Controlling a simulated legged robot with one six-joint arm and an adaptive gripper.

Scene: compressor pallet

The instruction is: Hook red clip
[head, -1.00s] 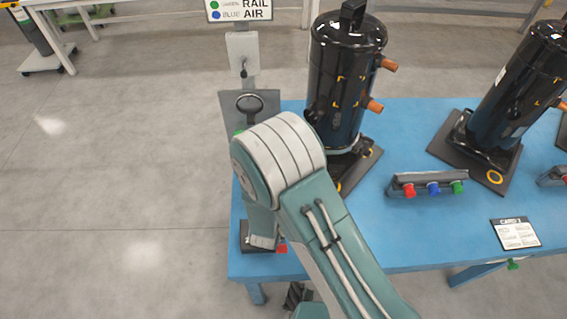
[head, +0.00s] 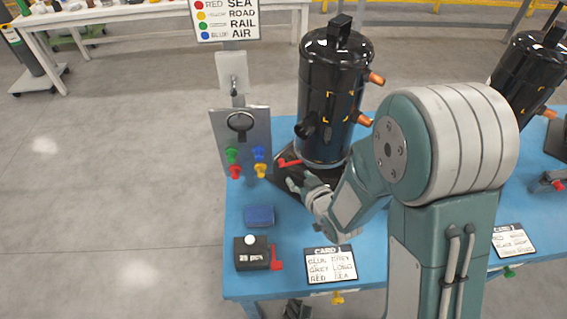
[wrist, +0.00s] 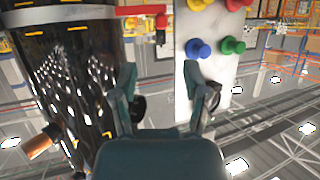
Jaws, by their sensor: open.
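A red clip-like bar (head: 289,162) shows beside the lower side of the black compressor (head: 335,95), just beyond my gripper (head: 297,181). It also appears along the top edge of the wrist view (wrist: 140,10), with a short red end hanging from it. My gripper in the wrist view (wrist: 163,85) is open, with nothing seen between its fingers. A grey peg board (head: 222,140) stands left of it, with green, blue, red (head: 235,172) and yellow pegs. Another red piece (head: 276,259) stands against a small black box (head: 251,253). Whether the red bar touches the compressor is unclear.
A blue block (head: 259,216) and a card (head: 331,265) lie on the blue table (head: 295,240). A colour legend sign (head: 226,18) stands above the peg board. A second compressor (head: 525,75) is at right. My arm hides the table's middle.

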